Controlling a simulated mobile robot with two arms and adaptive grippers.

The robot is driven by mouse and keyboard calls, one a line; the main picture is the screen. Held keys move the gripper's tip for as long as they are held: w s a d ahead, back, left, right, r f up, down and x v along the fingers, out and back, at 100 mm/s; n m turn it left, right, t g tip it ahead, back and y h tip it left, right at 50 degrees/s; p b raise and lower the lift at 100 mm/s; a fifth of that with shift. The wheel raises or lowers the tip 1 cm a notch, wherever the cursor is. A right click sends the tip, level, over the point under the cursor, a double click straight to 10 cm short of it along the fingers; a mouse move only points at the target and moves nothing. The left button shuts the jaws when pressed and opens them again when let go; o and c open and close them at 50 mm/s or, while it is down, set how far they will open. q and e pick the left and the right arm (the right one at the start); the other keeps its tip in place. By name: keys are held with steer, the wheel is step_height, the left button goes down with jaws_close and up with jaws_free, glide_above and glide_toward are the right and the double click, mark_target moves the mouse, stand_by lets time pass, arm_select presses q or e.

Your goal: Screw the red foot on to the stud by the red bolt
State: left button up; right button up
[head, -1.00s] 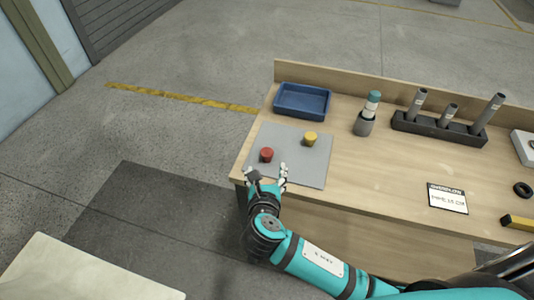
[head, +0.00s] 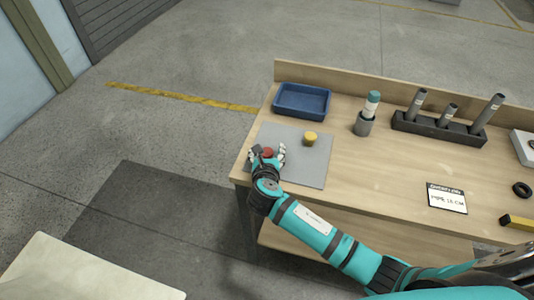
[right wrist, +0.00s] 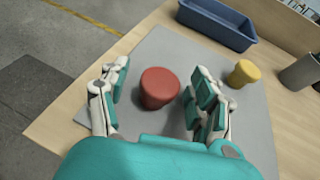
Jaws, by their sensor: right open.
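The red foot (head: 268,152), a short round red piece, stands upright on the grey mat (head: 312,172) near the bench's left front corner. In the right wrist view the red foot (right wrist: 160,87) sits between the fingers of my right gripper (right wrist: 160,76), with a gap on both sides. My right gripper (head: 267,153) is open, low around the foot. A similar yellow foot (head: 310,138) stands on the mat to the right and farther back; it also shows in the right wrist view (right wrist: 243,73). My left gripper is out of view. I see no stud or red bolt.
A blue tray (head: 302,100) is at the back left of the bench (head: 395,185). A teal-capped bottle in a grey holder (head: 364,124) and a dark rack of grey tubes (head: 440,130) stand to the right. A label card (head: 447,198) lies near the front edge.

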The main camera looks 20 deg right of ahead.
steer(key=c, duration=1.3)
